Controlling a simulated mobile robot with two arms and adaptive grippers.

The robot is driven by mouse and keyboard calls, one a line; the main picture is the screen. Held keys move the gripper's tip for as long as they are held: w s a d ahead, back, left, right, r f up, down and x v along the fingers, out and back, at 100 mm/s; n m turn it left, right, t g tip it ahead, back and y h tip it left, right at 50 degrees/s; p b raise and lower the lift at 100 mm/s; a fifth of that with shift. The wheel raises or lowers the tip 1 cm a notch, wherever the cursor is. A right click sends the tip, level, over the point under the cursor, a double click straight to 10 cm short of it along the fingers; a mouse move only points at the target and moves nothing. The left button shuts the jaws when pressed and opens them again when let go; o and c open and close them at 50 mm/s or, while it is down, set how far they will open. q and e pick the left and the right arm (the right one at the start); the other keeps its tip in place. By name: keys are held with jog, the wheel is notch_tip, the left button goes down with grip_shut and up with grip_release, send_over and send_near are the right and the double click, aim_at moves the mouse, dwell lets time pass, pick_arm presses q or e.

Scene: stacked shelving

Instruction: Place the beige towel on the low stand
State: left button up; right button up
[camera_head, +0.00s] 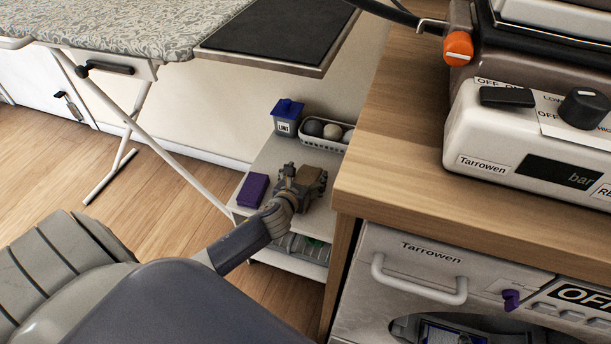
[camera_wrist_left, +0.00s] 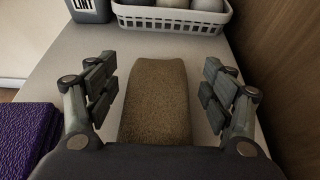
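The beige towel, a folded brownish block, lies on top of the low stand in the left wrist view (camera_wrist_left: 155,100); it also shows partly in the head view (camera_head: 310,173). The low stand is a white shelf unit (camera_head: 272,158) beside the wooden counter. My left gripper (camera_head: 301,180) is over the stand's top, with the towel between its fingers. In the left wrist view, its fingers (camera_wrist_left: 160,88) are spread wide, with a gap on each side of the towel. The towel's near end is hidden by my gripper. My right gripper is not in view.
A purple folded towel (camera_head: 252,190) lies left of my gripper. A lint bin (camera_head: 287,119) and a white basket of balls (camera_head: 322,142) stand at the stand's back. The wooden counter (camera_head: 400,130) rises close on the right. An ironing board (camera_head: 150,28) is at upper left.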

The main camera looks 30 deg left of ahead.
aim_at(308, 172)
pick_arm(q)
jog(key=shift+r, duration=0.15)
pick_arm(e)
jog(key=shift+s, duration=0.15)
